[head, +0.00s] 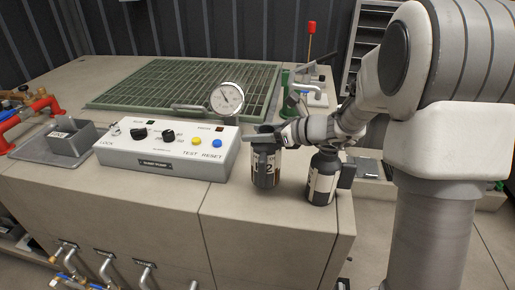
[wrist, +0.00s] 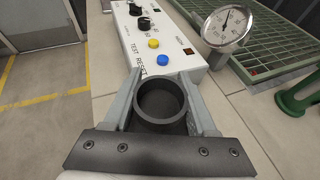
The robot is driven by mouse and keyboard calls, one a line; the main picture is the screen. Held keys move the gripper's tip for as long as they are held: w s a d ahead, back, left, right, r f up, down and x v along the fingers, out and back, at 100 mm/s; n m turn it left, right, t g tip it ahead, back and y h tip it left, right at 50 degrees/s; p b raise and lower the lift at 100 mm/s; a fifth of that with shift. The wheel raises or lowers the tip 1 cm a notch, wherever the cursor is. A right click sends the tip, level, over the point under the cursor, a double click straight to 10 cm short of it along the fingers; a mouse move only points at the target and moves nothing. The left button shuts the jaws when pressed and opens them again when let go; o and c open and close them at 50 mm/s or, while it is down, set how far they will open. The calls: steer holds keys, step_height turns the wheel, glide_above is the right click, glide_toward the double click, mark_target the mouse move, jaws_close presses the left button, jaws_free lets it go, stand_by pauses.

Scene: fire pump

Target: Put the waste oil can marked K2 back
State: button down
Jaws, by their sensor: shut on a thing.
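A dark can with a pale label (head: 265,172) is at the front of the bench, right of the control box; a "2" shows on the label, the rest is hidden or unclear. My gripper (head: 266,138) is shut on this can near its top. In the wrist view, the can's round dark open top (wrist: 162,103) sits between the two fingers of my gripper (wrist: 163,108). The can is upright; I cannot tell whether its base touches the bench. A second dark can (head: 322,180) with a pale label stands to its right, its marking unreadable, partly behind my wrist.
The control box (head: 165,165) with knobs and buttons is close on the left. A dial gauge (head: 227,98) stands behind it, before a green grating (head: 180,84). A green part (head: 290,103) is behind my gripper. The bench's front edge is close to both cans.

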steer(key=shift+f+b, duration=0.7)
steer(key=shift+f, duration=1.25)
steer(key=shift+r, duration=0.1)
steer(key=c, duration=0.7)
jaws_free()
steer(key=shift+f, duration=0.3)
steer(key=o, duration=0.5)
steer(key=shift+r, duration=0.1)
